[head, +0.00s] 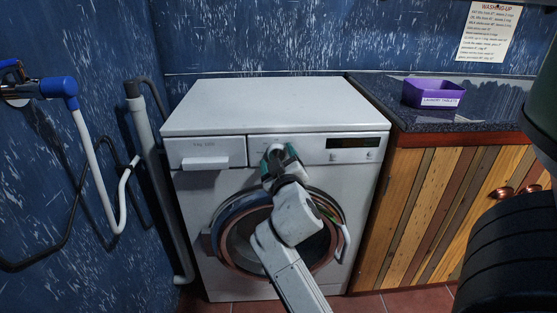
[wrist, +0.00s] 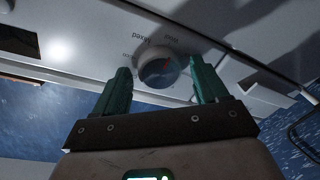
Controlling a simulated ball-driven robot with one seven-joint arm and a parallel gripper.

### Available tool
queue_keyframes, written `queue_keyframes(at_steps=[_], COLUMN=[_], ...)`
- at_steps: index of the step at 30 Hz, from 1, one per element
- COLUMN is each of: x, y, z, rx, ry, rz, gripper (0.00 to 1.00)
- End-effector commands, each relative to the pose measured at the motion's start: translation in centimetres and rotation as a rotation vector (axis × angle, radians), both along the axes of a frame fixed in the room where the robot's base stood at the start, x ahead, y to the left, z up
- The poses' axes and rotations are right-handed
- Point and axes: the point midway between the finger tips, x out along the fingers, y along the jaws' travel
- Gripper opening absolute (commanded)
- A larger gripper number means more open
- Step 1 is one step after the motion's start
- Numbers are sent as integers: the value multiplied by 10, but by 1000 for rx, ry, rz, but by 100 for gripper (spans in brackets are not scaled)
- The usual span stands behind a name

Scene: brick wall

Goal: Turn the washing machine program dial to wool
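The washing machine (head: 240,105) is white, with a drawer at upper left and a round front door. Printed words stand around the dial, upside down in this view; one seems to read Mixed (wrist: 142,40), and others are too small to read surely. My gripper (wrist: 160,67) is open, with one green finger on each side of the dial and gaps visible. In the head view, my gripper (head: 280,153) is at the front panel and mostly hides the dial.
A dark display (head: 352,143) and two small buttons are right of the dial. A purple box (head: 433,92) stands on the dark counter at right. Pipes and a hose (head: 90,150) run along the left wall. My arm crosses the door.

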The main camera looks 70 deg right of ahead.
Motion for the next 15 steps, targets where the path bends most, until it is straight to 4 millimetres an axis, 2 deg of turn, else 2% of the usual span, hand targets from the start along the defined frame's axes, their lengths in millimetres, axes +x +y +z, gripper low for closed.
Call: queue_keyframes(at_steps=[10,15], x=[-1,-9], y=[2,18], z=[1,1], rx=[-3,-4], ry=[-1,1], rz=[1,3], gripper=[78,78])
